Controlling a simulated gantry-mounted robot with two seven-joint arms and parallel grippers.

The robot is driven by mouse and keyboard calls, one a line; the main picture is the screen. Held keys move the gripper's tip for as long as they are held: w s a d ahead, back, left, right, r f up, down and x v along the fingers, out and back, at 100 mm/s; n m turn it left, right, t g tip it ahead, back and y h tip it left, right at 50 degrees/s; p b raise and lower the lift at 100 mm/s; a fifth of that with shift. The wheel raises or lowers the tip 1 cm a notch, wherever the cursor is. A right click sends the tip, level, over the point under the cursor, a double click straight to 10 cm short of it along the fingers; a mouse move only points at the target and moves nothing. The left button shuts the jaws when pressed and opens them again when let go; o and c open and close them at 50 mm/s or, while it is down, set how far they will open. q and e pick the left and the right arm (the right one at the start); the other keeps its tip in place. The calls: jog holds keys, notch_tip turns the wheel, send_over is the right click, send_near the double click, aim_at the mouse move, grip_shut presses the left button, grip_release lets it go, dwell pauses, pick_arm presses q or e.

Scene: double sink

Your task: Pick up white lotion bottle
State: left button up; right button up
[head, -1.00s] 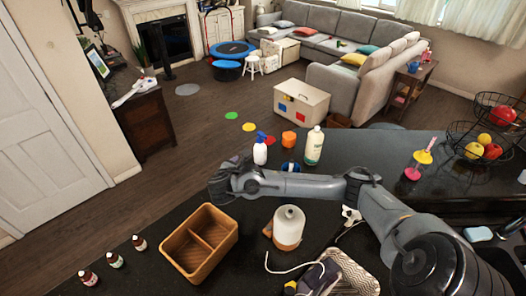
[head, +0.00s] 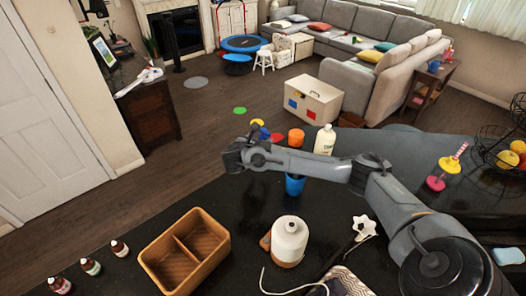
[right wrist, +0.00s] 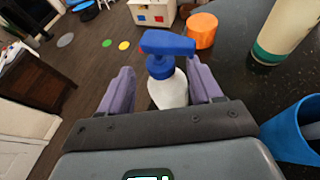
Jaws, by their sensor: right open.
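The white lotion bottle (right wrist: 168,92) has a blue pump top and stands upright between the two purple fingers of my right gripper (right wrist: 160,70) in the right wrist view. The fingers are open, one on each side of it, and I cannot tell whether either touches it. In the head view only the blue pump (head: 263,131) shows above my right arm; its body is hidden. My right gripper (head: 235,157) points left there, at the counter's far edge. My left gripper is not in view.
A blue cup (head: 295,185), an orange container (head: 296,137) and a tall cream bottle (head: 325,140) stand close by. Nearer are a wooden divided box (head: 222,243), a white jar-like bottle (head: 290,238) and several small brown bottles (head: 91,266).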

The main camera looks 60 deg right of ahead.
jog(key=shift+p+x, duration=0.35)
jog(key=shift+x, duration=2.15)
jog(key=shift+s, duration=0.1)
grip_shut()
